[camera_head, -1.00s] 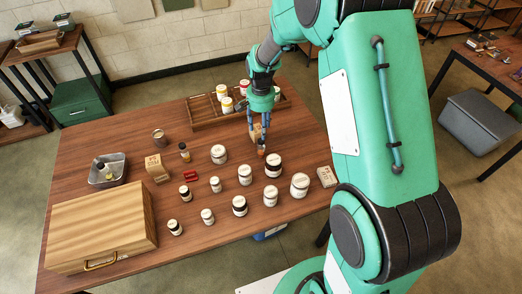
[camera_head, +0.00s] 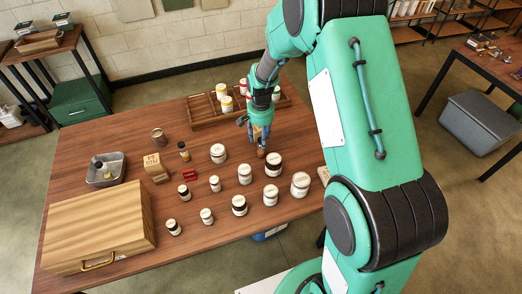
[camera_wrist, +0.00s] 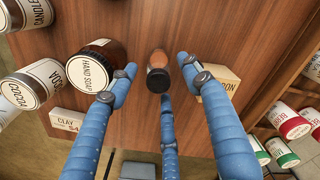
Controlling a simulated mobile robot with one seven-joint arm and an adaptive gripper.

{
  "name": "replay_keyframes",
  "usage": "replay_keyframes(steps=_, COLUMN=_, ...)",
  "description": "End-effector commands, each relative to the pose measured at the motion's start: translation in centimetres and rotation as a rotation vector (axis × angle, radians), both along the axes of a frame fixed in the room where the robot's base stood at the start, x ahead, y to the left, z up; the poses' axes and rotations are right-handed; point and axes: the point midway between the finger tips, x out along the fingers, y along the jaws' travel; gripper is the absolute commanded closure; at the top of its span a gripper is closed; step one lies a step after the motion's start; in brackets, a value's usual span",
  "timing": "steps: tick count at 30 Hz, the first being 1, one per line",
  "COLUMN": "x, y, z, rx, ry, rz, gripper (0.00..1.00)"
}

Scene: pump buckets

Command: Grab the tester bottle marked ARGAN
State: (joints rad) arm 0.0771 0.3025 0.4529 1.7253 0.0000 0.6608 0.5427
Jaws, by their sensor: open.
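A small amber bottle with a black cap (camera_wrist: 157,72) stands between my fingers in the wrist view. It shows partly below my fingertips in the head view (camera_head: 261,152). I cannot read a label on it, so I cannot tell whether it is marked ARGAN. My gripper (camera_head: 258,141) is over the table, its blue fingers spread around the bottle with gaps in the wrist view (camera_wrist: 157,66). A second small dark-capped bottle (camera_head: 184,152) stands left on the table. Another small bottle (camera_head: 100,165) is in a metal tray; neither label is legible.
A HAND SOAP jar (camera_wrist: 92,66) stands close left of my fingers, and a small box (camera_wrist: 221,82) close right. Several white-labelled jars, such as one at the right (camera_head: 300,184), stand nearby. A wooden rack (camera_head: 203,108) lies behind. A wooden case (camera_head: 97,228) fills the front left.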

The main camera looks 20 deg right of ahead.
Motion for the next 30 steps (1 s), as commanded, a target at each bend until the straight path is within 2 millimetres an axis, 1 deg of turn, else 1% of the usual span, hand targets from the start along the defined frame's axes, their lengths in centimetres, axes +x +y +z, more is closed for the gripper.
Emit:
replay_keyframes(steps=3, x=0.0, y=0.0, z=-0.7, rx=0.000, ry=0.000, rz=0.000, gripper=0.51)
replay_keyframes(steps=13, x=0.0, y=0.0, z=-0.8, rx=0.000, ry=0.000, rz=0.000, gripper=0.51)
replay_keyframes(steps=17, x=-0.1, y=0.0, z=-1.2, rx=0.001, ry=0.001, rz=0.000, gripper=0.51)
replay_keyframes(steps=20, x=-0.1, y=0.0, z=-2.1, rx=0.000, ry=0.002, rz=0.000, gripper=0.51)
replay_keyframes(steps=27, x=-0.3, y=0.0, z=-4.9, rx=0.000, ry=0.002, rz=0.000, gripper=0.51)
replay_keyframes(steps=30, x=-0.2, y=0.0, z=-5.7, rx=0.000, ry=0.001, rz=0.000, gripper=0.51)
